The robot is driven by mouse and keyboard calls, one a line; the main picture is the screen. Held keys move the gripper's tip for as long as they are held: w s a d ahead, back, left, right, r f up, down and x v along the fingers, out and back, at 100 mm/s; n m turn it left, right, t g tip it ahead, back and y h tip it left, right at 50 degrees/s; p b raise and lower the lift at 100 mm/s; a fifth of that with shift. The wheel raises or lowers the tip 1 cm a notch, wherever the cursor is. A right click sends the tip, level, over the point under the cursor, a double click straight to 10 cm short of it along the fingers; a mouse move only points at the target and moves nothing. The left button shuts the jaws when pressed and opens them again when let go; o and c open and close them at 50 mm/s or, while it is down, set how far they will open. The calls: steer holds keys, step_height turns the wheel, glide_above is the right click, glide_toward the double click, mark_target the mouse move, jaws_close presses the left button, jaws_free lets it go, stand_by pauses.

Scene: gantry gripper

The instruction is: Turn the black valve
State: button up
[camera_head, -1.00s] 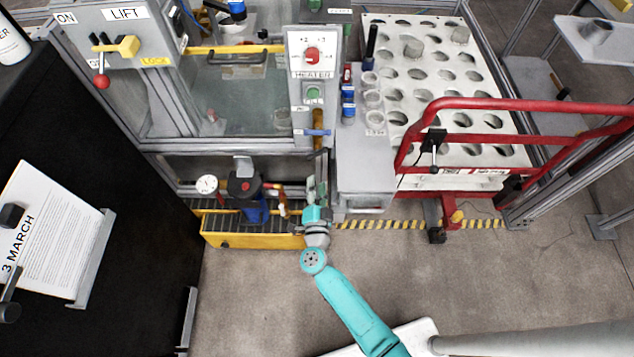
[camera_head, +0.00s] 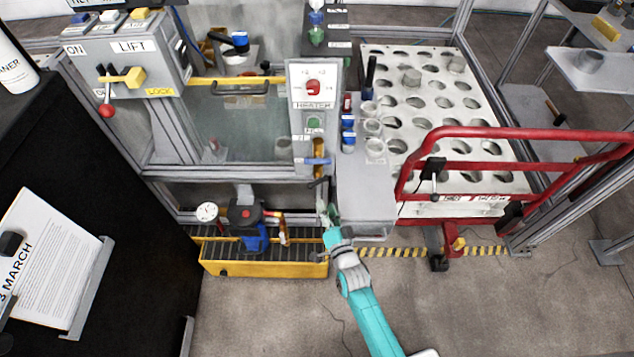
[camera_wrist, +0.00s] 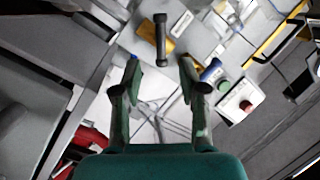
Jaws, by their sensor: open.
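The black valve handle (camera_wrist: 161,38) is a dark bar with thicker ends in the wrist view. It lies ahead of my gripper (camera_wrist: 160,78), roughly in line with the gap between the fingers. The two fingers are apart, with nothing between them. In the head view, a small dark handle (camera_head: 318,182) that looks like this valve sits below the heater panel. My gripper (camera_head: 328,208) is just below it, partly hidden by its own wrist. I cannot tell the exact distance, but the wrist view shows no contact.
A blue-handled valve (camera_head: 317,161) on a brass pipe is just above. The grey cabinet (camera_head: 366,208) stands close on the right. A pump (camera_head: 247,225) in a yellow tray (camera_head: 265,268) is at the left. A red-railed cart (camera_head: 500,131) is further right. The floor below is clear.

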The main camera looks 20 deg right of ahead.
mark_target(317, 184)
steer(key=w, duration=1)
steer(key=shift+w+d, duration=0.1)
steer(key=shift+w, duration=0.1)
jaws_close()
